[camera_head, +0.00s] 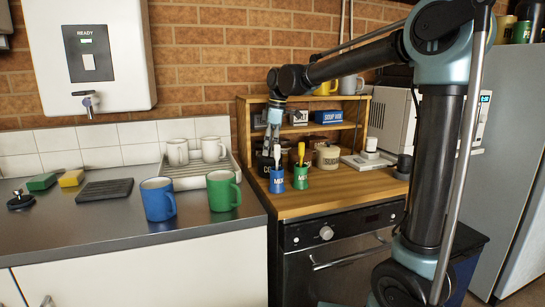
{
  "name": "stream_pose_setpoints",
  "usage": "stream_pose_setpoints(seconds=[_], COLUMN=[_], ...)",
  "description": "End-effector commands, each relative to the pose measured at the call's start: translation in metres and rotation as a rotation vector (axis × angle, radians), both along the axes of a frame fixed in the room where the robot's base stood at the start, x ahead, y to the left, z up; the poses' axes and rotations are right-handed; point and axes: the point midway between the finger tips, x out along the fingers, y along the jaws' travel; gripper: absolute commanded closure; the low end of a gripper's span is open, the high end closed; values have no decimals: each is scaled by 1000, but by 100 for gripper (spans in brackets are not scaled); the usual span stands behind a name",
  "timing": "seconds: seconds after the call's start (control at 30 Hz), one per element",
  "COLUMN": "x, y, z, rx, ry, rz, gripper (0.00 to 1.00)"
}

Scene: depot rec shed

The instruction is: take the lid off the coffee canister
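A dark canister (265,167) with pale lettering that seems to begin "CO" stands at the left of the wooden counter, partly hidden behind a blue pot. It looks like the coffee canister. Its lid is hard to make out. My gripper (270,146) points down from above, at or just over the canister's top. Its fingers are small and dark against the shelf, so I cannot tell whether they are open or touch the lid.
A cream canister (328,158) stands to the right. A wooden shelf (308,128) rises behind. The front of the wooden counter (345,190) is clear.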

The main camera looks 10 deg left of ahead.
Motion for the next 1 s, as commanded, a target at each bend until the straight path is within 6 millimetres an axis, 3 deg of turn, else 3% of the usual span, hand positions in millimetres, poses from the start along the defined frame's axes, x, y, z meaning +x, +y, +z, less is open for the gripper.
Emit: stream_pose_setpoints(seconds=[0.03, 0.17, 0.57, 0.63, 0.7, 1.0], x=[0, 0, 1, 1, 1, 1], y=[0, 0, 0, 0, 0, 0], z=[0, 0, 1, 6, 14, 67], rx=[0, 0, 0, 0, 0, 0], ry=[0, 0, -2, -2, -2, -1], rz=[0, 0, 0, 0, 0, 0], gripper=[41, 70, 71, 79, 100, 100])
